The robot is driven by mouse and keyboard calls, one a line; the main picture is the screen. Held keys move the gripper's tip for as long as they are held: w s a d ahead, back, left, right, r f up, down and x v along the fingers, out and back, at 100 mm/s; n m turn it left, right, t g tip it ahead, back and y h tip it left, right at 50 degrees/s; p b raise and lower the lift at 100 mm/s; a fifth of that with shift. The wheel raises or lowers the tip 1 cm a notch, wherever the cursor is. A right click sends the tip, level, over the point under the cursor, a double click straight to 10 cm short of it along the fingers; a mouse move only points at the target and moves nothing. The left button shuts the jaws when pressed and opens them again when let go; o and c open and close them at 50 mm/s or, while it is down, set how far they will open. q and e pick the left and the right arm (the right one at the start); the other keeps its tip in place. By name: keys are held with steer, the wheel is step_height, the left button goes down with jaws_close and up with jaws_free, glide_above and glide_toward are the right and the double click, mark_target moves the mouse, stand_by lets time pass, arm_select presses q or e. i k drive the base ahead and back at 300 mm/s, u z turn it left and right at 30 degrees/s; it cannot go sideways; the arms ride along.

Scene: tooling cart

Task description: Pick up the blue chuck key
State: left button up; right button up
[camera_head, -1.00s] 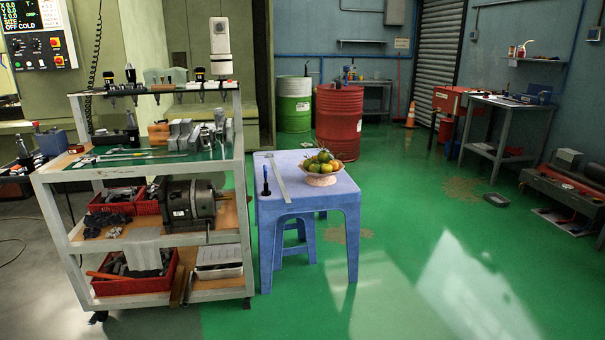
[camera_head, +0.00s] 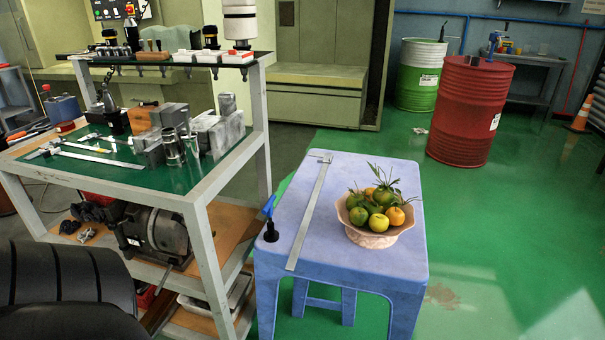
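The blue chuck key (camera_head: 268,207) is at the left edge of the blue-violet plastic table (camera_head: 330,260). Its blue upper part leans a little, and a black round part (camera_head: 271,235) is below it at the tabletop. It stands left of a long metal caliper or ruler (camera_head: 310,212), apart from it. Nothing is touching the key. Neither of my grippers is in view.
A bowl of fruit (camera_head: 370,238) stands on the right of the table. A tool cart (camera_head: 205,190) with metal blocks and calipers stands close on the left. A red drum (camera_head: 468,110) and a green drum (camera_head: 418,75) are behind.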

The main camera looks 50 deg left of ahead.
mark_target(267, 210)
steer(key=u, duration=0.85)
steer(key=i, duration=1.2)
steer(key=u, duration=1.35)
